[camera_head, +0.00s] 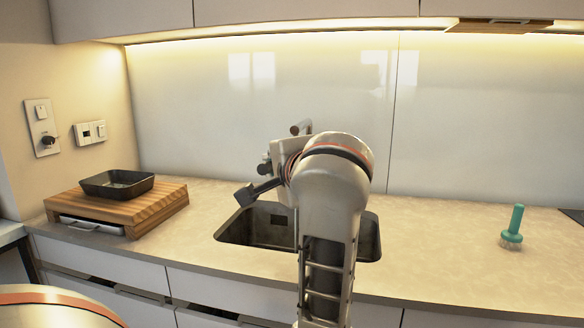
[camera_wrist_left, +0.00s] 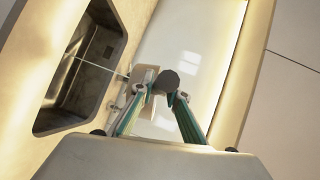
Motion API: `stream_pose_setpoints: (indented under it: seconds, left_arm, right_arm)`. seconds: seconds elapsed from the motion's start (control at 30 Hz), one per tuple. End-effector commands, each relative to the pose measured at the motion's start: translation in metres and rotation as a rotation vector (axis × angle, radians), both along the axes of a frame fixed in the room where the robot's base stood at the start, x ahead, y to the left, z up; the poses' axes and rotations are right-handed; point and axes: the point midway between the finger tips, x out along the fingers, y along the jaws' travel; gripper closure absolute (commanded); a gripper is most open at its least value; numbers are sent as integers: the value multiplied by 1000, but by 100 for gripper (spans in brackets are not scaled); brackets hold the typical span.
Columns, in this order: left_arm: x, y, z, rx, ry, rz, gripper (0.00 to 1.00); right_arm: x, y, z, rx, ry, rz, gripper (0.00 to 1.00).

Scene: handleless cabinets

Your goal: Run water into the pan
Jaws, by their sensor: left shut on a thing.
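The pan (camera_head: 117,183) is dark, shallow and rectangular. It sits upright and looks empty on a wooden board at the left of the counter. The sink (camera_head: 236,229) is in the middle, partly hidden by my left arm. My left gripper (camera_wrist_left: 158,93) is beyond the wrist in the head view, over the back of the sink. In the left wrist view its fingers are closed at a dark, round-ended part (camera_wrist_left: 169,79), seemingly the tap's handle. The tap is mostly hidden, so its exact hold and any water cannot be made out. My right gripper is not in view.
The wooden board (camera_head: 165,203) stands near the left wall, below a switch panel (camera_head: 42,127) and a socket (camera_head: 90,133). A green brush (camera_head: 514,225) stands on the right counter. The counter between sink and brush is clear. Upper cabinets (camera_head: 290,12) hang above.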

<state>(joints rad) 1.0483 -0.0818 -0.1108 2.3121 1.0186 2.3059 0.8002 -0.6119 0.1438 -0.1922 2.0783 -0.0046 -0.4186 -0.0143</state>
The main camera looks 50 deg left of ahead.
Motion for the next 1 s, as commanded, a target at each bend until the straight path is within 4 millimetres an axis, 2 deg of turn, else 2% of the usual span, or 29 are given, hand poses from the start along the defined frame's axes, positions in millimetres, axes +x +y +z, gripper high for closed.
stream_pose_setpoints:
  seconds: [0.27,1.0]
  left_arm:
    - [-4,-3,6,2,-8,1,100]
    - [-36,-32,24,2,-8,-1,100]
  right_arm:
    - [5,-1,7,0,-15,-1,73]
    - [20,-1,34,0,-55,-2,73]
